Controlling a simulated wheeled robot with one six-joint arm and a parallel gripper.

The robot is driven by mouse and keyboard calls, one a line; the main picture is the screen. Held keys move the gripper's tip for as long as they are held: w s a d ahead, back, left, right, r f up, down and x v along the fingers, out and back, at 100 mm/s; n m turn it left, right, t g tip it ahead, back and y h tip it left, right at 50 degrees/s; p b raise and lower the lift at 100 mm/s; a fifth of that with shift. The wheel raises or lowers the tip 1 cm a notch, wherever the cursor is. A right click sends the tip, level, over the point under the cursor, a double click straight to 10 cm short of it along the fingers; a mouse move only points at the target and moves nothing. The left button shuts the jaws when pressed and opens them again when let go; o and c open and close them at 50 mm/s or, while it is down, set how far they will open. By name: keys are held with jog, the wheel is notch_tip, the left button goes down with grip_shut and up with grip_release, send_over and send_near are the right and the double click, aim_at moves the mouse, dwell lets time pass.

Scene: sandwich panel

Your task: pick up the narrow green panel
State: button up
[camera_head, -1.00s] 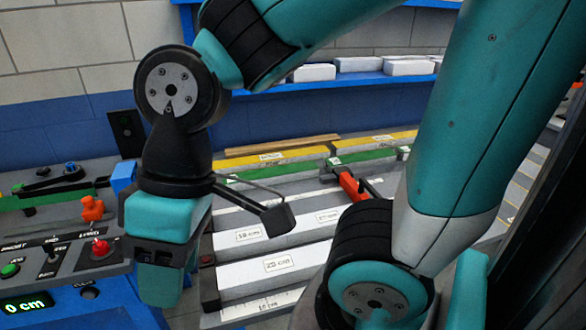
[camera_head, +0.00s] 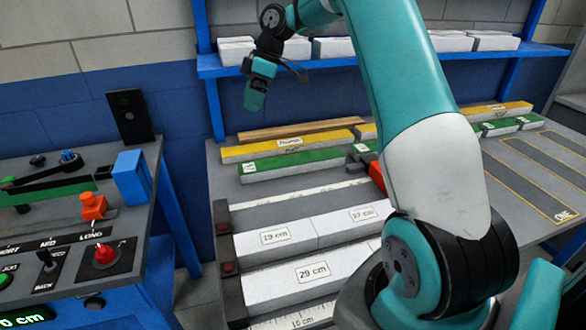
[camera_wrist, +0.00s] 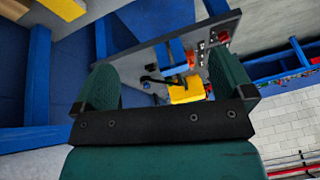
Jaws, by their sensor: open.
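A long green panel (camera_head: 292,166) lies on the grey bench, just in front of a yellow panel (camera_head: 288,147), with a white label at its left end. Shorter green pieces (camera_head: 497,128) lie at the bench's right; my arm hides part of the row. I cannot tell for sure which green piece is the narrow one. My gripper (camera_head: 254,102) is up in front of the blue wall, behind and above the panels, apart from them. In the wrist view my gripper (camera_wrist: 165,82) is open, with nothing between its fingers.
White panels (camera_head: 311,272) with length labels lie at the bench's front. A wooden strip (camera_head: 287,131) lies behind the yellow panel. A blue shelf (camera_head: 340,63) with white blocks is close to my gripper. A control desk (camera_head: 60,262) stands left.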

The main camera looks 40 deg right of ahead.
jog(key=d+f+n, duration=0.1)
jog(key=d+f, duration=0.2)
jog(key=d, duration=0.4)
jog(key=d+f, duration=0.4)
jog(key=d, duration=0.2)
jog(key=b, duration=0.1)
send_near(293, 160)
jog(key=shift+n+t+h, duration=0.3)
jog(key=shift+n, duration=0.1)
jog(key=b+x, duration=0.2)
jog(key=b, duration=0.1)
jog(key=s+b+x, duration=0.1)
jog(key=b+x, duration=0.1)
jog(key=b, duration=0.1)
jog(key=shift+a+f, duration=0.25)
jog(key=shift+a, duration=0.05)
jog(key=shift+w+x, duration=0.2)
jog(key=shift+x, duration=1.3)
jog(key=shift+w+x, duration=0.2)
jog(key=shift+x, duration=1.35)
jog(key=shift+r, duration=0.15)
jog(key=c, duration=1.1)
